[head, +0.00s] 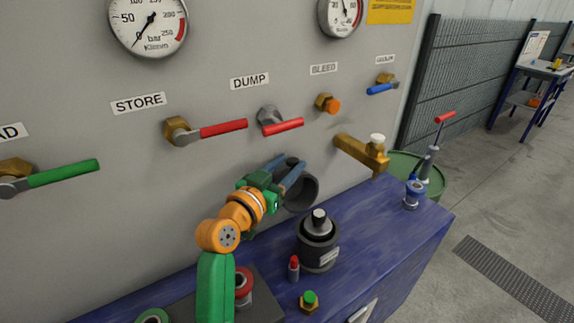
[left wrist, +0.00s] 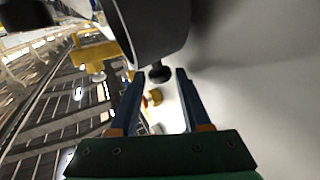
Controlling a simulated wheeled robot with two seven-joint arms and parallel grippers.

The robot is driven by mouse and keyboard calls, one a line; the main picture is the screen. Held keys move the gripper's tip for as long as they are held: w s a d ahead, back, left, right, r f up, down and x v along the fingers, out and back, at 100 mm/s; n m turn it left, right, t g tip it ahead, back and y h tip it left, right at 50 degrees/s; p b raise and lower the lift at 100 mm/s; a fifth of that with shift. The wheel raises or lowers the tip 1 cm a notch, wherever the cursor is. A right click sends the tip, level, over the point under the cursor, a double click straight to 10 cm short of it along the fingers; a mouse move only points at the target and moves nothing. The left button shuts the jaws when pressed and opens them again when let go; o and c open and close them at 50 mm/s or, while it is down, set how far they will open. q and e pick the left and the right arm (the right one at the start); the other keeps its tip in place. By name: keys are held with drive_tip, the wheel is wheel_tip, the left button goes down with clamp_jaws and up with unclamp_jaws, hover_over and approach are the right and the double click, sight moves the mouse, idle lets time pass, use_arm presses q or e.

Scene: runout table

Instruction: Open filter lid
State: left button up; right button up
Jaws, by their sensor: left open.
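The filter (head: 306,192) is a dark grey round housing on the grey panel, right of my left gripper. Its near side is partly hidden by the gripper. A small black knob (head: 292,160) shows at its top. In the left wrist view the housing (left wrist: 152,35) fills the top middle and the black knob (left wrist: 160,75) appears between the fingertips. My left gripper (head: 292,172) is open, its two blue fingers on either side of the knob. Whether they touch it I cannot tell. My right gripper is out of view.
A black bottle-like canister (head: 318,245) and a red-tipped tube (head: 293,268) stand on the blue bench (head: 395,232) below. A brass tap (head: 362,152) sticks out right of the filter. Red valve handles (head: 283,127) are above the arm.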

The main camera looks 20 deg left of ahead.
use_arm(q)
clamp_jaws()
idle(1.3)
